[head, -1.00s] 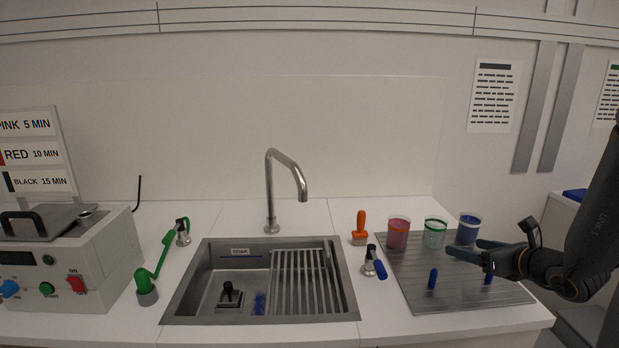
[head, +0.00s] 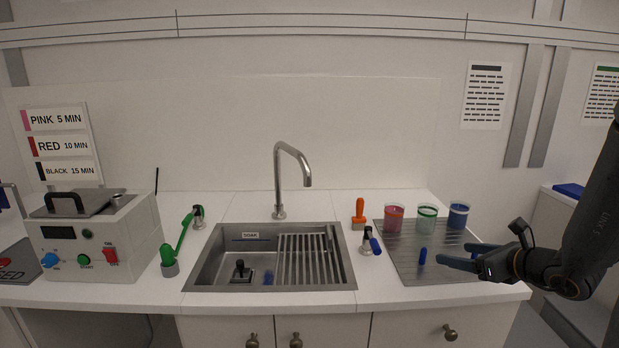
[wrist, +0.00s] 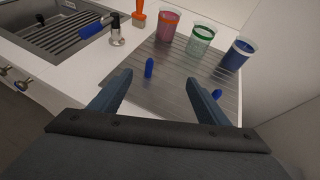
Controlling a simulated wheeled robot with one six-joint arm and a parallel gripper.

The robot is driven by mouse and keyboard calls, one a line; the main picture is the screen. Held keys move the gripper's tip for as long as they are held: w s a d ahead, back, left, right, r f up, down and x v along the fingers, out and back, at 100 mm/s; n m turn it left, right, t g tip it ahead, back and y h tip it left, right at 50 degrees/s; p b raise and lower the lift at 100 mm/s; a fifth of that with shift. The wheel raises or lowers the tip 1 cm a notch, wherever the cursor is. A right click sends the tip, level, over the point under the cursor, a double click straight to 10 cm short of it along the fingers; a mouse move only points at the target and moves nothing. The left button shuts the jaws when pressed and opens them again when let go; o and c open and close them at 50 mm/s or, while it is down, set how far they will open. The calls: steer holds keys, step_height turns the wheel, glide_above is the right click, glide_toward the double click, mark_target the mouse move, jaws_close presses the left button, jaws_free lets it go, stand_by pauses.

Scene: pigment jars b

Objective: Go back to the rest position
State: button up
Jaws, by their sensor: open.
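My gripper (head: 470,257) is over the right part of the grey drainboard (head: 405,246), with its fingers pointing left. In the wrist view my gripper (wrist: 115,92) has its two fingers spread, with nothing held between them. Three jars stand at the back of the drainboard: a pink one (head: 393,218), a green-rimmed one (head: 427,218) and a blue one (head: 458,215). A small blue peg (head: 423,256) stands left of the fingertips; it also shows beyond them in the wrist view (wrist: 149,67). Another blue peg (wrist: 217,94) shows right of the fingers.
A sink (head: 222,259) with a tall faucet (head: 280,185) is in the middle. A machine with buttons (head: 95,243) is at the left. Counter space is free in front.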

steer(key=s+a+n+g, duration=0.1)
steer(key=a, duration=0.2)
steer(key=s+a+n+g+y, duration=0.1)
steer(key=a+n, duration=0.1)
steer(key=a, duration=0.1)
steer(key=s+a+f+n+g+y, duration=0.1)
steer(key=a+n, duration=0.1)
steer(key=a, duration=0.1)
steer(key=shift+s, duration=0.2)
steer(key=s+a+n+g+h, duration=0.3)
steer(key=s+n, duration=0.6)
steer(key=n, duration=0.4)
steer(key=s+a+f+n+g+h, duration=0.1)
steer(key=s+a+n+g+h, duration=0.2)
steer(key=s+a+n, duration=0.3)
steer(key=s+n+g, duration=0.1)
steer(key=s+n, duration=0.2)
steer(key=n, duration=0.4)
steer(key=shift+a+g, duration=0.25)
steer(key=shift+g, duration=0.15)
steer(key=shift+f, duration=0.1)
